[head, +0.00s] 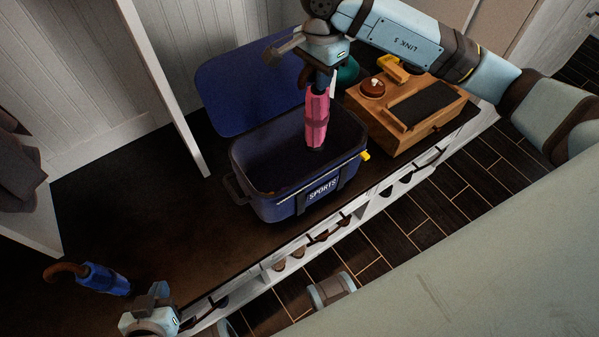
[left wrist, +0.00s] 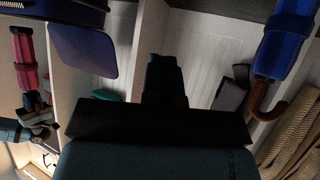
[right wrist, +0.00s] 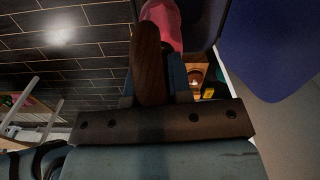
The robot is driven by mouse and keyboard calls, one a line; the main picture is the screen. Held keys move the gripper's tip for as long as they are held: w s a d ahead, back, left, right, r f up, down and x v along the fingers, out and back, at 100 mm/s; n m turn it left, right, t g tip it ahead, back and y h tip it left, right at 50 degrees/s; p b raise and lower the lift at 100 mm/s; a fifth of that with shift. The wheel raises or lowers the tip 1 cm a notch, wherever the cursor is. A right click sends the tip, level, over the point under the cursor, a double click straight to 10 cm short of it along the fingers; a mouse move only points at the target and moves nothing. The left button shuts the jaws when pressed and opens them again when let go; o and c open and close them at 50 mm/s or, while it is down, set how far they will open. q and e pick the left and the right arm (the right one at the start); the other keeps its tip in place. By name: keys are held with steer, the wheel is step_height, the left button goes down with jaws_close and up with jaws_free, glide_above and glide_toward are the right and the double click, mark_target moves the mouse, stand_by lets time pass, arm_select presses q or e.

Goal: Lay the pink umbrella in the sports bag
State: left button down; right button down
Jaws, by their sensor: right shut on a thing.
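The pink umbrella (head: 316,120) is folded and hangs upright, handle up, over the opening of the blue sports bag (head: 318,190). Its dark tip overlaps the bag's interior in the head view; I cannot tell whether it is below the rim. The bag's lid (head: 245,90) is open, tilted back. My right gripper (head: 318,72) is shut on the umbrella's brown handle (right wrist: 150,65), which the right wrist view shows between the fingers. My left gripper (head: 158,294) is shut and empty at the lower left, near a blue umbrella (head: 103,279).
A wooden box (head: 400,118) with a dark pad, brown knob and yellow item stands right of the bag. A teal object (head: 348,72) sits behind. A white upright panel (head: 165,90) stands left. The dark bench top (head: 150,215) is clear left of the bag.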

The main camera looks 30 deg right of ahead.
mark_target(317, 139)
steer(key=shift+s+d+r+m, duration=0.15)
steer(key=shift+s+m, duration=0.15)
steer(key=shift+m, duration=0.4)
step_height(317, 139, down, 15)
steer(key=shift+f+b, duration=0.15)
steer(key=shift+b, duration=0.7)
step_height(317, 139, down, 4)
steer(key=shift+r+b, duration=0.1)
steer(key=shift+b, duration=0.2)
steer(key=shift+f, duration=0.35)
arm_select(q)
steer(key=shift+w+d+f, duration=0.1)
steer(key=shift+d+f, duration=0.1)
steer(key=shift+f, duration=0.05)
arm_select(e)
steer(key=shift+f, duration=0.15)
steer(key=c, duration=1)
jaws_free()
steer(key=shift+c, duration=0.2)
